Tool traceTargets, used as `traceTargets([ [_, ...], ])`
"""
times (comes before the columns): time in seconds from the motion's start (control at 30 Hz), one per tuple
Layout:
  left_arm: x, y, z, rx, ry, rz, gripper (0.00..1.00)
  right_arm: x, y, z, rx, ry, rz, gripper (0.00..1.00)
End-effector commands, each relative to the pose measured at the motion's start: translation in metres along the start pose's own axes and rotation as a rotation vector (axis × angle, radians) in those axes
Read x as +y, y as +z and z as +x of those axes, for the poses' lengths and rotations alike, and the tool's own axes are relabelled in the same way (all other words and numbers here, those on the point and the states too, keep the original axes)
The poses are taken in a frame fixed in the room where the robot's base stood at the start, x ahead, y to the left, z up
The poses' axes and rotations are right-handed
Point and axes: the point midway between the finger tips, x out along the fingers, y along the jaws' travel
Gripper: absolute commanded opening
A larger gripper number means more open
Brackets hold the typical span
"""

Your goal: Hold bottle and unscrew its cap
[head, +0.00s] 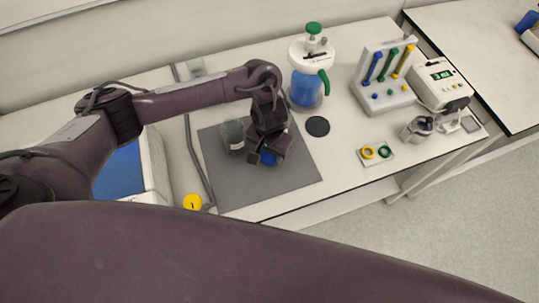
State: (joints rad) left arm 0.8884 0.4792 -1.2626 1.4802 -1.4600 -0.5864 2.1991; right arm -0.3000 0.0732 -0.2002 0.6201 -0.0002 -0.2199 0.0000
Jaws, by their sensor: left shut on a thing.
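My left gripper (268,158) reaches down over the grey mat and is shut on a small blue piece (271,157), which looks like a cap. The dark fingers hide most of it, and I cannot tell whether a bottle is under it. A clear glass vessel (233,134) with a small pale label stands on the mat just left of the gripper. I cannot tell whether it is the bottle. My right gripper is out of view; only a purple arm link crosses the bottom of the picture.
The grey mat (222,184) lies on the white bench. A jug of blue liquid (305,88) stands behind it, with a black disc (317,126) to its right. A rack (384,75), a meter (440,82) and a ring tray (376,152) stand further right. A yellow knob (192,202) is at front left.

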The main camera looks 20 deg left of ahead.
Motion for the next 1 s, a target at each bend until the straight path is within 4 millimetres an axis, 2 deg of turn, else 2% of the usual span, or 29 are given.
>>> traceTargets([
  [0.03,0.0,0.0,0.009,-0.001,0.001,-0.001,0.18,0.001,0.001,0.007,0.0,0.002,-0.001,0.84],
  [0.4,0.0,0.0,0.01,0.0,0.0,0.0,0.18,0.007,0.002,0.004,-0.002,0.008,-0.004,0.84],
  [0.43,0.0,0.0,0.011,0.0,0.0,0.0,0.46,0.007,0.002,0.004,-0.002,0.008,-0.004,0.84],
  [0.6,0.0,0.0,0.01,0.001,0.0,0.0,0.67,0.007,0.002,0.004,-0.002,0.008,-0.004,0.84],
  [0.87,0.0,0.0,0.009,0.001,0.0,0.001,0.67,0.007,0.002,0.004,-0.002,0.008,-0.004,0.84],
  [1.0,0.0,-0.002,-0.004,0.005,-0.001,0.002,0.67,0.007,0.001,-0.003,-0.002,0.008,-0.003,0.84],
])
